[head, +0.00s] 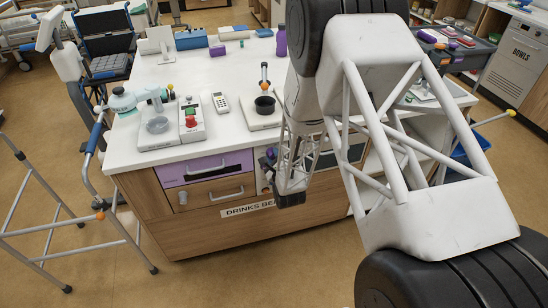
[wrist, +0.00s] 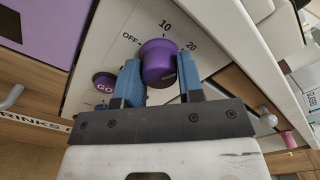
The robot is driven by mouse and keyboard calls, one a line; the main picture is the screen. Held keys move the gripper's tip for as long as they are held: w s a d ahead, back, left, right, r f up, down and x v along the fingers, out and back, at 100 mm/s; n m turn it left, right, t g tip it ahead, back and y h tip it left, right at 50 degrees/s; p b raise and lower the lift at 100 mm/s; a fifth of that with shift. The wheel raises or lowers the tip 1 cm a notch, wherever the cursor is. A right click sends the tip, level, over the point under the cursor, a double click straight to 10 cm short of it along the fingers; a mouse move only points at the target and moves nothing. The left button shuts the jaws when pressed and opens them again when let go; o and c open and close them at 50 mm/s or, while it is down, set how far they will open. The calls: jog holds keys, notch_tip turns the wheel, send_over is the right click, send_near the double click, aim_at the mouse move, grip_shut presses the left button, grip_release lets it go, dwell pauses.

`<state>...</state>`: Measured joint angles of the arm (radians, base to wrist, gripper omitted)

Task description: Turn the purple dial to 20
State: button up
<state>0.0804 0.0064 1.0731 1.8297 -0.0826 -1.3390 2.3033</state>
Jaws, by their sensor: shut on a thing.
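The purple dial (wrist: 159,58) is on a pale front panel in the wrist view. The printed marks OFF, 10 and 20 stand around its far side, with 10 in the middle and 20 to the right. My gripper (wrist: 160,84) has its blue fingers on both sides of the dial and is shut on it. I cannot make out clearly which mark the dial points to. In the head view my gripper (head: 268,160) is at the front of the counter, and it and my arm mostly hide the dial.
A purple GO button (wrist: 104,82) is close to the left finger. A purple drawer (head: 205,167) is left of the panel. The white countertop (head: 235,75) above holds a stand with a black cup, a remote and other devices. A walker stands at the left.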

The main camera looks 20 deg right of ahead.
jog(key=shift+m, duration=0.4)
jog(key=o, duration=0.9)
jog(key=shift+s, duration=0.1)
jog(key=shift+s, duration=3.85)
jog(key=shift+w, duration=0.1)
